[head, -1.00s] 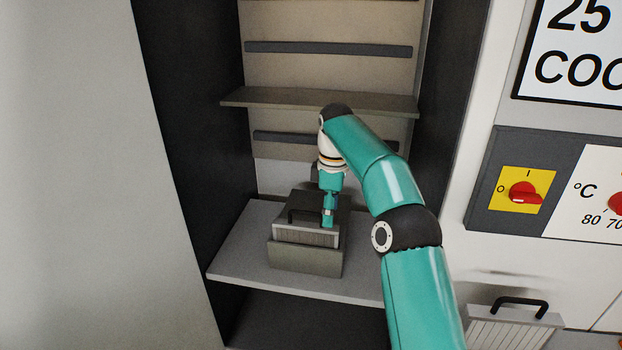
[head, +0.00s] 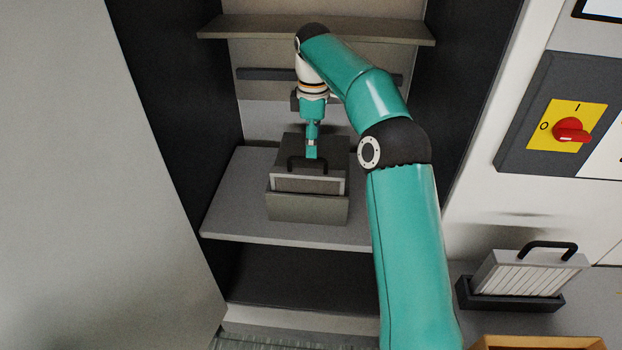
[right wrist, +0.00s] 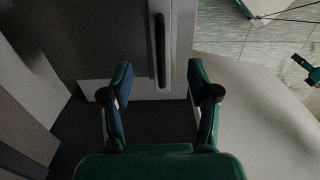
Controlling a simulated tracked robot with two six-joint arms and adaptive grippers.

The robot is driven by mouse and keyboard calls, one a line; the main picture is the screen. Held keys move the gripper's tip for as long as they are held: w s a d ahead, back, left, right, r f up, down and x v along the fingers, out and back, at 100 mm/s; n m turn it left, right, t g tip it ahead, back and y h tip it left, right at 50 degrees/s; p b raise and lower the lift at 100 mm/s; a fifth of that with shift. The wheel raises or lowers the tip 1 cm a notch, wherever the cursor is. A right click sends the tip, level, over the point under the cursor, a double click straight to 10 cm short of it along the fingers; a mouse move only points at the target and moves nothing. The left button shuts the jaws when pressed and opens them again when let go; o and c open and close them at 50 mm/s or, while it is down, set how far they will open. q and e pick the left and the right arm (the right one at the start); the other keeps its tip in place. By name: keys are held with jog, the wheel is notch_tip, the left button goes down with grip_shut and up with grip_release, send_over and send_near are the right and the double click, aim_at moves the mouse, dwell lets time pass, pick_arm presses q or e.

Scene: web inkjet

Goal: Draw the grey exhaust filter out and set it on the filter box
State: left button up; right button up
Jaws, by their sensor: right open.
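The grey exhaust filter (head: 308,185), with a dark handle (head: 294,163) on top, sits in a grey holder (head: 307,208) on the cabinet shelf. In the right wrist view the open jaws (right wrist: 160,92) are empty, and the dark handle (right wrist: 161,50) lies just beyond and between the fingertips. I cannot tell the exact gap. A cardboard-coloured box (head: 540,342), possibly the filter box, shows only its edge at the bottom right. My left gripper is not in view.
A white pleated filter (head: 525,275) with a black handle stands in a dark tray (head: 505,298) at the lower right. A narrow upper shelf (head: 320,28) crosses the cabinet above my wrist. Dark cabinet walls stand on both sides. The shelf left of the holder is clear.

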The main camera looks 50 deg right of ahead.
aim_at(313, 172)
notch_tip(313, 172, down, 12)
jog(key=shift+r+b, duration=0.25)
jog(key=shift+b, duration=0.45)
grip_shut()
